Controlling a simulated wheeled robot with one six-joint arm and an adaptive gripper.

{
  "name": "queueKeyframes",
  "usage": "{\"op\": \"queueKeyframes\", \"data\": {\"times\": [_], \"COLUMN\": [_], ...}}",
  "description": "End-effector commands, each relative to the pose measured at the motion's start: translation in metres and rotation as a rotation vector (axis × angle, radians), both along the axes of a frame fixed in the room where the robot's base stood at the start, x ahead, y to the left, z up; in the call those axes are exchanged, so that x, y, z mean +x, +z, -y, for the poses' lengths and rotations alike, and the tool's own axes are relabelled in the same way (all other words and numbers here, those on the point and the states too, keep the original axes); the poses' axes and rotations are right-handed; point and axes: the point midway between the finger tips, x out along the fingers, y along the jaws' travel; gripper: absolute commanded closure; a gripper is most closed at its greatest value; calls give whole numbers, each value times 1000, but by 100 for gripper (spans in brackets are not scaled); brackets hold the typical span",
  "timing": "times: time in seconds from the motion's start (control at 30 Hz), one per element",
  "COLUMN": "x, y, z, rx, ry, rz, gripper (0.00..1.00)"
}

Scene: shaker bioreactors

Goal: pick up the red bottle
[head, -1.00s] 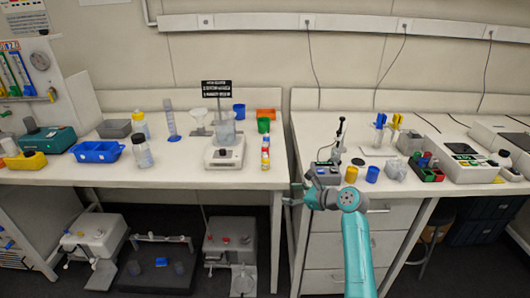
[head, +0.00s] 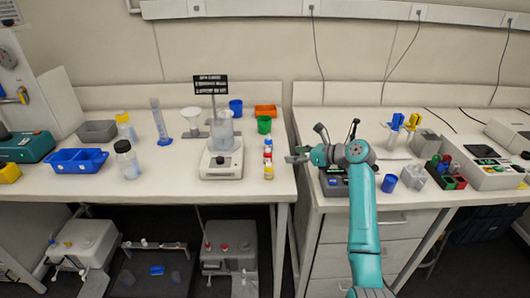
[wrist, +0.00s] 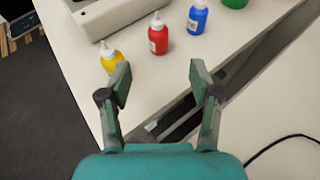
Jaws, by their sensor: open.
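The red bottle (wrist: 158,36) is small with a white nozzle and a pale label, and stands upright on the bench in the wrist view. It stands between a yellow bottle (wrist: 112,58) and a blue bottle (wrist: 196,18). In the head view the red bottle (head: 268,158) is in a short row by the right edge of the left bench. My gripper (wrist: 158,76) is open and empty, its fingertips apart from the red bottle, which lies beyond them. In the head view my gripper (head: 292,154) is just right of the row.
A white stirrer (head: 222,163) with a beaker stands left of the bottles. A green cup (head: 264,125) is behind them. A gap separates the two benches. A blue cup (head: 389,183) and a tube rack (head: 447,180) stand on the right bench.

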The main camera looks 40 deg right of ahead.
Motion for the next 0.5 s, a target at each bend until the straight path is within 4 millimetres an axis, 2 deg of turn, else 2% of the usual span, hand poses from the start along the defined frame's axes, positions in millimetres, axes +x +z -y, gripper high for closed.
{"op": "queueKeyframes", "data": {"times": [0.3,0.5], "x": [37,48], "y": [-16,-21], "z": [-14,-18], "rx": [2,-1], "ry": [2,0], "rz": [-1,0], "gripper": [36,36]}}
